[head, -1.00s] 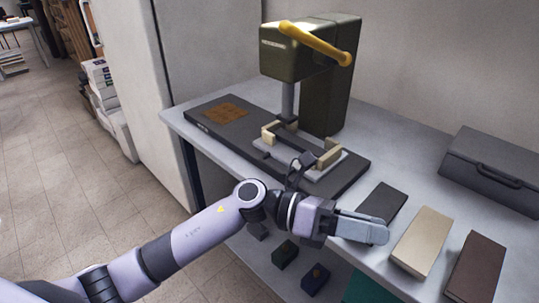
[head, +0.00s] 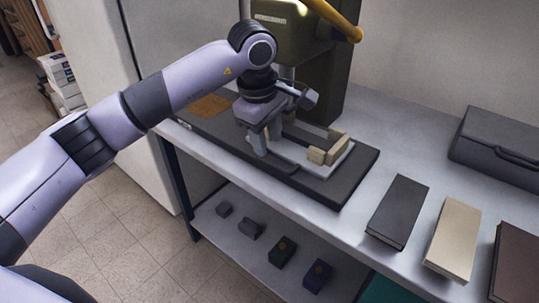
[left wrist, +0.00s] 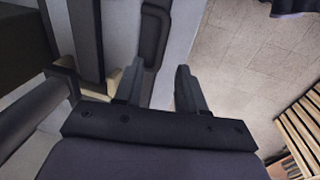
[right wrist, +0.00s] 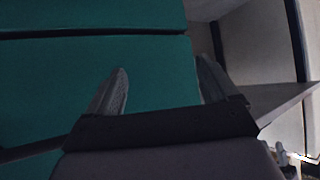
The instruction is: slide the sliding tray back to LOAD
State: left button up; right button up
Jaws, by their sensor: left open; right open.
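The sliding tray (head: 322,168) is a pale grey plate with cream corner blocks and a dark frame. It lies on the long dark base of the green press (head: 290,40), in front of the press column. My left gripper (head: 259,147) points down at the tray's left front part, with open fingers. The left wrist view shows its spread fingers (left wrist: 160,90) near a cream block and a dark oblong part; I cannot tell whether they touch the tray. My right gripper (right wrist: 163,90) shows only in its wrist view, open and empty before a teal surface.
A brown patterned square (head: 210,105) lies on the base's left end. Black (head: 398,210), cream (head: 453,238) and brown books lie at the right, before a grey case (head: 500,145). A yellow lever (head: 332,20) overhangs. Small blocks sit on the lower shelf.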

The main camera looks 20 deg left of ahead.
aim_at(271, 163)
pick_arm(q)
jog(key=f, duration=0.4)
jog(key=w+f, duration=0.1)
jog(key=f, duration=0.1)
jog(key=shift+d, duration=0.3)
grip_shut()
